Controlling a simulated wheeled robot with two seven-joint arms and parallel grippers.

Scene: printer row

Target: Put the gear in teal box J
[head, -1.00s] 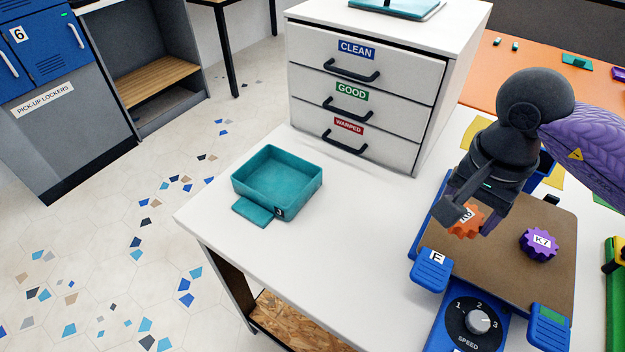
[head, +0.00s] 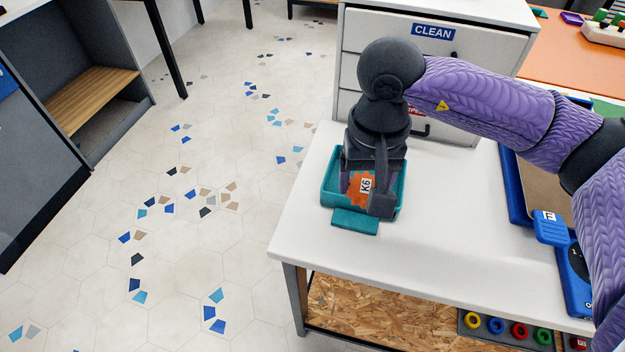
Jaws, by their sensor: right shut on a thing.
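The orange gear (head: 355,192) with a K6 label is held in my right gripper (head: 362,195), which is shut on it. The gripper points down, with the gear within the outline of the teal box (head: 399,192). I cannot tell whether the gear touches the box floor. The box sits near the left part of the white table, its flat tab facing the front. The gripper covers much of the inside of the box, and its letter label is not readable now. My left gripper is out of view.
The white drawer cabinet (head: 380,48) marked CLEAN stands just behind the box. A blue-framed printer (head: 553,230) is at the right. The white table top (head: 455,225) between box and printer is clear. The table's left edge drops to the floor.

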